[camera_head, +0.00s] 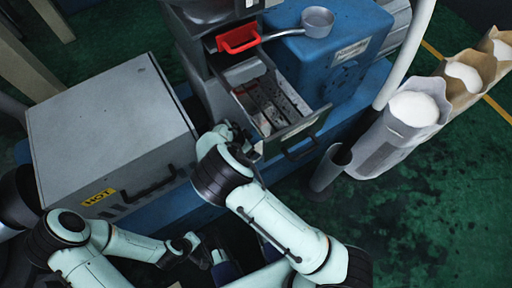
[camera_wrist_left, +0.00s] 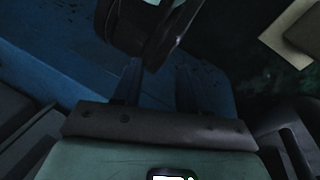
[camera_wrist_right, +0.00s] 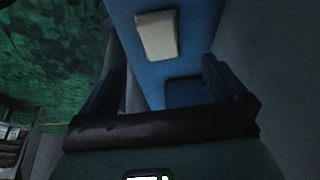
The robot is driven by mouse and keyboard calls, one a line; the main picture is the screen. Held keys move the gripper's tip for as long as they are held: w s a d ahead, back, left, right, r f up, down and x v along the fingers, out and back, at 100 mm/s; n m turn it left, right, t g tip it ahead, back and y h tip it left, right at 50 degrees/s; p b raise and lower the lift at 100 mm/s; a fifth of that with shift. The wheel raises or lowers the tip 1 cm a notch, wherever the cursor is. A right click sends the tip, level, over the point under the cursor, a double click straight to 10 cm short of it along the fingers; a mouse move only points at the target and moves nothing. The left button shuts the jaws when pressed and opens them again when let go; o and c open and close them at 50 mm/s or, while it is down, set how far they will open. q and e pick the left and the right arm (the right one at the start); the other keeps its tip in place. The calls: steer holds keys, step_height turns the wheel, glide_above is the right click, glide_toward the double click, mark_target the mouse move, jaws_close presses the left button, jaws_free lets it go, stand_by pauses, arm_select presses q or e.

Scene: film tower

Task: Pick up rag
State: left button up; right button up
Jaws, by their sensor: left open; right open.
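No rag can be made out for certain. A pale, roughly rectangular thing (camera_wrist_right: 157,36) lies on the blue surface ahead of my right gripper in the right wrist view; I cannot tell whether it is the rag. My right gripper (camera_wrist_right: 168,85) is open and empty, apart from the pale thing. In the head view my right arm reaches up beside the open drawer, and its fingers are mostly hidden. My left gripper (camera_wrist_left: 160,85) is open with nothing between its fingers; it also shows low in the head view (camera_head: 203,254).
A grey box marked HOT (camera_head: 110,120) stands left. An open metal drawer (camera_head: 275,108) holds dark bits, under a red-handled part (camera_head: 238,39). A blue machine (camera_head: 335,55) is behind. Sacks of white material (camera_head: 410,115) stand right. Green floor at lower right is clear.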

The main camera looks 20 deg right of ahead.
steer(key=b, duration=0.1)
glide_above(258, 151)
steer(key=a, duration=0.3)
step_height(258, 151, down, 5)
steer(key=shift+s+d+f, duration=0.1)
steer(key=shift+s+d, duration=0.05)
steer(key=b+x, duration=0.2)
steer(key=x, duration=0.3)
arm_select(q)
steer(key=w+a+f+t, duration=0.1)
steer(key=w+a+f, duration=0.1)
steer(key=w+f, duration=0.1)
steer(key=shift+w+a+f+y, duration=0.3)
steer(key=shift+w+y, duration=0.1)
steer(key=shift+w, duration=0.2)
arm_select(e)
steer(key=c, duration=1.1)
